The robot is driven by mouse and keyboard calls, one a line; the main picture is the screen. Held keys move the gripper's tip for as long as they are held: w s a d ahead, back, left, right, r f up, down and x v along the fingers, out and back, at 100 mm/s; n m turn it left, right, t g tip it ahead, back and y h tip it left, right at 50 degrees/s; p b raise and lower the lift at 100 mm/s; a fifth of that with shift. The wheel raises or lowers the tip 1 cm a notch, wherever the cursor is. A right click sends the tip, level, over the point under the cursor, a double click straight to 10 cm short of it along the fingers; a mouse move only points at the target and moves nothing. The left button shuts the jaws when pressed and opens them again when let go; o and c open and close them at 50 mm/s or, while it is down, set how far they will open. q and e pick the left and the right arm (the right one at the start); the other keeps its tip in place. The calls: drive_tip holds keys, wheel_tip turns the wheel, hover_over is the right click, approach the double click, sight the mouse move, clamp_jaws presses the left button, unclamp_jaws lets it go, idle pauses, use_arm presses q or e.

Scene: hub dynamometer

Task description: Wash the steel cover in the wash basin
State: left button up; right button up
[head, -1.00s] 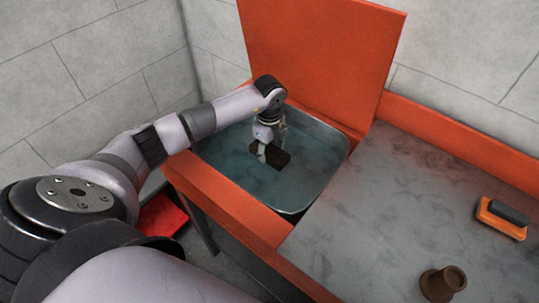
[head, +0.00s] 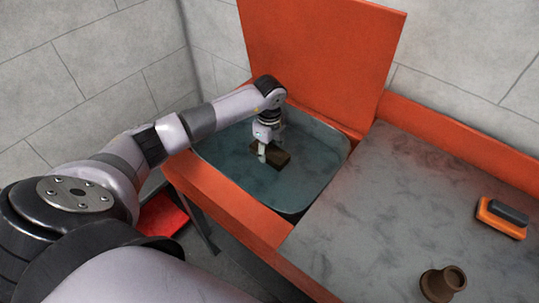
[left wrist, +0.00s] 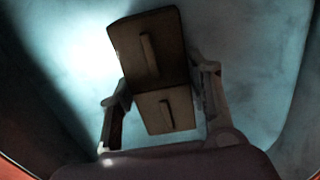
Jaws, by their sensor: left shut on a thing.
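In the left wrist view the cover (left wrist: 150,50) sits between the fingers of the gripper (left wrist: 163,108). It shows two flat faces, each with a narrow raised bar. Whether the cover touches the basin floor or water cannot be told. My right gripper is out of view.
An upright orange panel (head: 315,55) stands behind the basin. The grey worktop (head: 390,200) at right carries an orange-and-dark brush-like block (head: 502,217) and a brown stepped cylinder (head: 442,284). A red object (head: 163,216) lies low beside the stand.

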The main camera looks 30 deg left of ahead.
sight(269, 150)
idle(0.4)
use_arm(q)
wheel_tip(269, 150, up, 6)
drive_tip(key=p, duration=0.4)
drive_tip(key=shift+f, duration=0.25)
wheel_tip(269, 150, up, 8)
drive_tip(key=p, duration=0.6)
drive_tip(key=shift+f, duration=0.2)
drive_tip(key=shift+r, duration=0.1)
idle(1.7)
wheel_tip(269, 150, up, 4)
drive_tip(key=p, duration=0.3)
idle(0.8)
